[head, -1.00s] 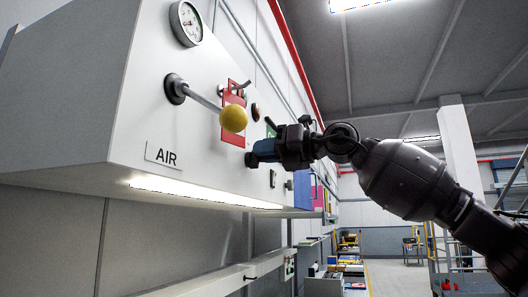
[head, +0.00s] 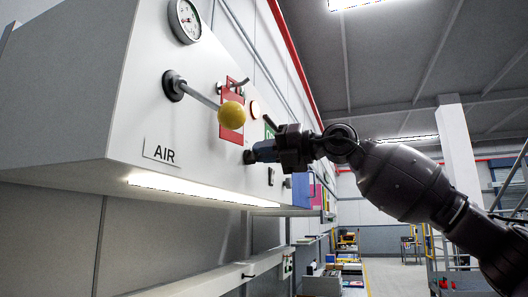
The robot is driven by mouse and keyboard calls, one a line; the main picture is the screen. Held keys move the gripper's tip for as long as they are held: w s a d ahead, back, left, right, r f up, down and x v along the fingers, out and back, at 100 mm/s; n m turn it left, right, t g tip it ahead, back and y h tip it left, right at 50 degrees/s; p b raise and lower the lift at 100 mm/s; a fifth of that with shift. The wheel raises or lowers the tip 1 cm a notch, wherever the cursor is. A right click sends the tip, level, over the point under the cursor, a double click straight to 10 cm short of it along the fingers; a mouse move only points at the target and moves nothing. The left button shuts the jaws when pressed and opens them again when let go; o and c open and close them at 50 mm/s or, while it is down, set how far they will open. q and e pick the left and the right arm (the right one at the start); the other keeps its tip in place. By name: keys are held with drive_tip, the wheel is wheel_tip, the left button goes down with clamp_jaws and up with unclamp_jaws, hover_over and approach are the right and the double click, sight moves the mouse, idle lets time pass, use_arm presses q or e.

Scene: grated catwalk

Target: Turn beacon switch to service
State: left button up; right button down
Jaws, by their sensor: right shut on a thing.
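The grey-white wall panel (head: 150,110) fills the left of the head view and is seen at a steep angle. The beacon switch (head: 249,157) is a small dark knob low on its face, mostly covered by my gripper. The switch's pointer and position marks are hidden. My left gripper is not in view.
A lever with a yellow ball (head: 231,115) sticks out of the panel left of my gripper. A red tag (head: 232,93) hangs behind it near a metal handle. A gauge (head: 185,20) and an AIR label (head: 160,152) are farther left. Open room lies to the right.

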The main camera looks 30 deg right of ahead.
drive_tip(key=c, duration=1.2)
unclamp_jaws()
drive_tip(key=shift+o, duration=0.2)
drive_tip(key=b+v, duration=0.2)
drive_tip(key=v, duration=0.8)
drive_tip(key=shift+s+d+b, duration=0.2)
drive_tip(key=shift+s+b, duration=0.1)
drive_tip(key=shift+s, duration=0.05)
